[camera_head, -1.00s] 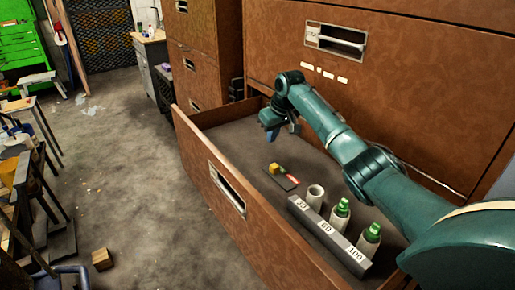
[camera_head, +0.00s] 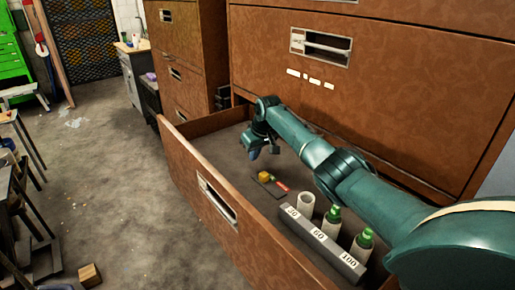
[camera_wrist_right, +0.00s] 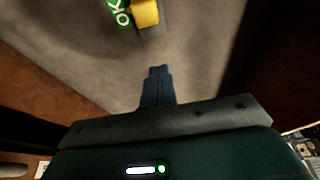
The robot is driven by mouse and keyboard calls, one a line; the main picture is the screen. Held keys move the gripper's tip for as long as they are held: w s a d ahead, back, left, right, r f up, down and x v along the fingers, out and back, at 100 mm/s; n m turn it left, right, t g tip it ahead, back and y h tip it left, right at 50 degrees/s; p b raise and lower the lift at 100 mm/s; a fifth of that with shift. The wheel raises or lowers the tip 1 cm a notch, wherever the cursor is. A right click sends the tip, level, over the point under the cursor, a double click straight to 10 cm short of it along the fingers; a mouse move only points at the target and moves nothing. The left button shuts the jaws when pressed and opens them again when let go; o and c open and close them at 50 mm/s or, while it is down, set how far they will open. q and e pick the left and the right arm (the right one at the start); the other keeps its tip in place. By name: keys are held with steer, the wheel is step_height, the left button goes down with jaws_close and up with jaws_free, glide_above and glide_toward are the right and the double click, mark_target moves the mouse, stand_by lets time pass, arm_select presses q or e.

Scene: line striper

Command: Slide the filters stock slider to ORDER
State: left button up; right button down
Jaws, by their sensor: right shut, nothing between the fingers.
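The filters stock slider is a small dark plate (camera_head: 270,190) lying on the drawer floor. It has a yellow knob (camera_head: 264,176) near one end and a red label (camera_head: 283,187) near the other; the red label's text is too small to read. In the right wrist view the yellow knob (camera_wrist_right: 146,12) is at the top edge, beside a green label reading OK (camera_wrist_right: 119,14). My right gripper (camera_head: 254,154) is shut and empty, pointing down into the drawer, just beyond the knob and apart from it. Its fingertips (camera_wrist_right: 158,72) show shut together. My left gripper is out of view.
The open drawer (camera_head: 190,165) has raised walls around the slider. A grey labelled rack (camera_head: 320,243), an open white cylinder (camera_head: 306,204) and two green-topped bottles (camera_head: 332,219) stand nearer me. The cabinet face (camera_head: 400,90) rises behind my arm.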

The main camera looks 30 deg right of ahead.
mark_target(264, 177)
steer(key=b+x, duration=0.1)
steer(key=x, duration=0.2)
steer(key=shift+f, duration=0.1)
steer(key=shift+w+f+b, duration=0.1)
steer(key=shift+f+b, duration=0.2)
steer(key=shift+b, duration=0.15)
steer(key=shift+s+p, duration=0.25)
steer(key=shift+p, duration=0.3)
steer(key=shift+s+d+r, duration=0.1)
steer(key=shift+s, duration=0.1)
steer(key=shift+s+p, duration=0.9)
steer(key=shift+p, duration=0.2)
steer(key=shift+s+p, duration=0.35)
steer(key=shift+s, duration=0.25)
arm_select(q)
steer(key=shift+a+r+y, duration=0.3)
